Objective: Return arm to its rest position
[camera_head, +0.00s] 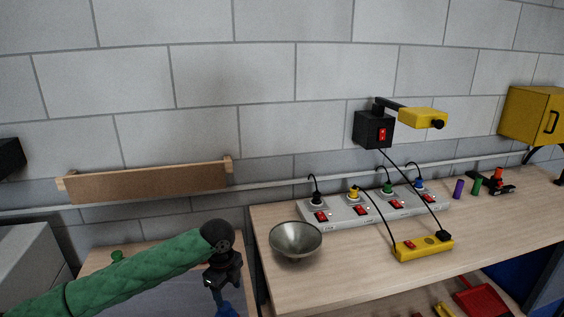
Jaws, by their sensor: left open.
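My left arm (140,273) comes in from the lower left in a green quilted sleeve and reaches to the lower middle. Its dark wrist joint bends downward at the end. My left gripper (223,300) hangs below the wrist, pointing down, with blue parts at its tip near the bottom edge. It is open, and I see nothing held in it. It is over the lower left surface, to the left of the wooden bench (345,275). My right gripper is not in view.
A metal bowl (296,240) stands on the bench close to the right of my left gripper. Behind it is a grey power strip (375,207) with several plugs. A yellow power block (424,248) with cables lies to the right. A wooden shelf (147,183) hangs on the wall.

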